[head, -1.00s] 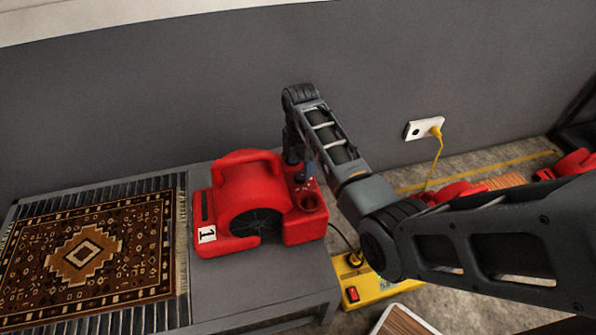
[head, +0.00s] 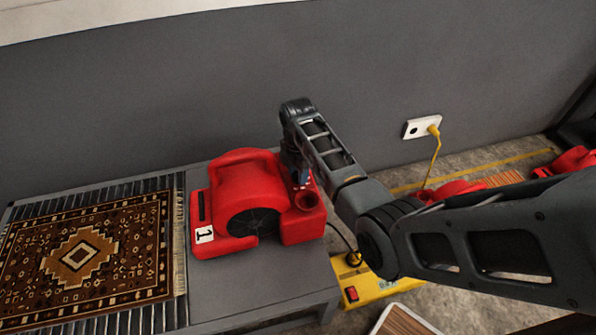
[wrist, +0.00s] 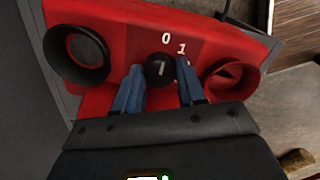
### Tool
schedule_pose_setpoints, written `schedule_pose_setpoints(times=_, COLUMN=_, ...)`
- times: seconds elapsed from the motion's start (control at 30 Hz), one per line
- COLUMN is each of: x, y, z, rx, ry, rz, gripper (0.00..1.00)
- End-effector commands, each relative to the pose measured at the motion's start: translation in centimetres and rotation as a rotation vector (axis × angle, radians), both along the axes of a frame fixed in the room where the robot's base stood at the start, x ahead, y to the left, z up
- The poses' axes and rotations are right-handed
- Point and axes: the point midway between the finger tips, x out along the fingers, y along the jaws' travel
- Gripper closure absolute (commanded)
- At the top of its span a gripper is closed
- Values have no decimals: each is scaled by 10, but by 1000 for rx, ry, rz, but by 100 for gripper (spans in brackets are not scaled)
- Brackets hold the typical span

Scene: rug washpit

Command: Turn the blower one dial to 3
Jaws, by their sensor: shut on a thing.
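Blower one (head: 235,190) is a red machine with a white "1" label, on a grey bench beside a rug. Its dial (wrist: 160,70) is a small black knob with a white mark, on the red panel in the wrist view. The mark stands nearly upright, roughly toward the printed 0; a 1 shows to its right. Other numbers are not visible. My gripper (wrist: 159,85) has its two blue fingers on either side of the dial, shut on it. In the head view my gripper (head: 301,180) is over the blower's right part and hides the dial.
Round openings flank the dial: a black-rimmed one (wrist: 77,53) at left and a red one (wrist: 230,80) at right. The patterned rug (head: 82,250) lies left of the blower. A yellow power box (head: 372,283) is on the floor. The grey wall (head: 150,90) stands behind.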

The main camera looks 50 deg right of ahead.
Motion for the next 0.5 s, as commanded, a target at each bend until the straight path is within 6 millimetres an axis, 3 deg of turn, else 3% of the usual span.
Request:
schedule_pose_setpoints(times=0.23, x=0, y=0, z=0, rx=0, ry=1, rz=0, gripper=90)
schedule_pose_setpoints(times=0.5, x=0, y=0, z=1, rx=0, ry=1, rz=-24, gripper=91)
